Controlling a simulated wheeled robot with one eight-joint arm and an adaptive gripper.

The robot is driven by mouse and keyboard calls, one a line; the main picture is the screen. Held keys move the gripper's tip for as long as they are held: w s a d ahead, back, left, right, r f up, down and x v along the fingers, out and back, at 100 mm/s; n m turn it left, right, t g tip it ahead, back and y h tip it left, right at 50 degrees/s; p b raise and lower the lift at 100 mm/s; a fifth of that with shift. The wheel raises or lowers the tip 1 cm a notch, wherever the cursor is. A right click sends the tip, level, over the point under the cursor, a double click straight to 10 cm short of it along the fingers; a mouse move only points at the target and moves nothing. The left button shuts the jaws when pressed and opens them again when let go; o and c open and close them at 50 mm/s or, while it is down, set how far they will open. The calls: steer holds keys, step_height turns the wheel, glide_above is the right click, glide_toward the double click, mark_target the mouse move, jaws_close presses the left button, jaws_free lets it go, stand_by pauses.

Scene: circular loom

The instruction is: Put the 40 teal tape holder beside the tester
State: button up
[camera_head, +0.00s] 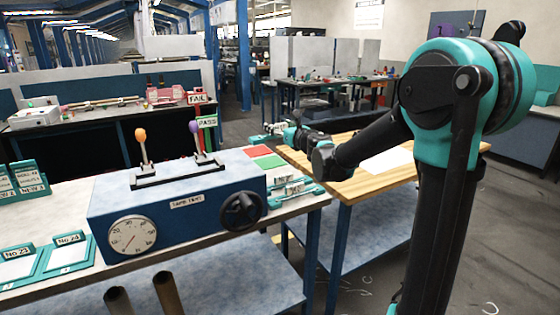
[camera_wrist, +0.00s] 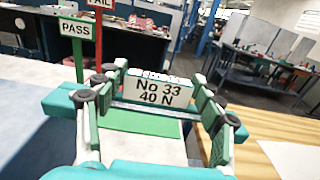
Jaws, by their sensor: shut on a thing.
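A teal tape holder with a white plate reading "No 33 40 N" (camera_wrist: 163,91) is between the fingers of my gripper (camera_wrist: 160,108) in the wrist view. My gripper is shut on it. In the head view my gripper (camera_head: 284,131) is small, above the far right of the bench, behind and right of the tester. The holder is too small there to make out well. The tester (camera_head: 178,208) is a blue box with a dial, a black hand knob and two levers, orange and purple.
Teal holders (camera_head: 292,189) lie right of the tester. Red and green patches (camera_head: 268,161) lie behind it. PASS (camera_wrist: 76,29) and FAIL signs stand at the back. A wooden table (camera_head: 350,182) with white paper is on the right. Other teal holders (camera_head: 68,252) are at left.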

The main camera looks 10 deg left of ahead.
step_height(320, 180, down, 12)
stand_by(0.5)
steer(key=shift+f, duration=0.6)
steer(key=o, duration=1.3)
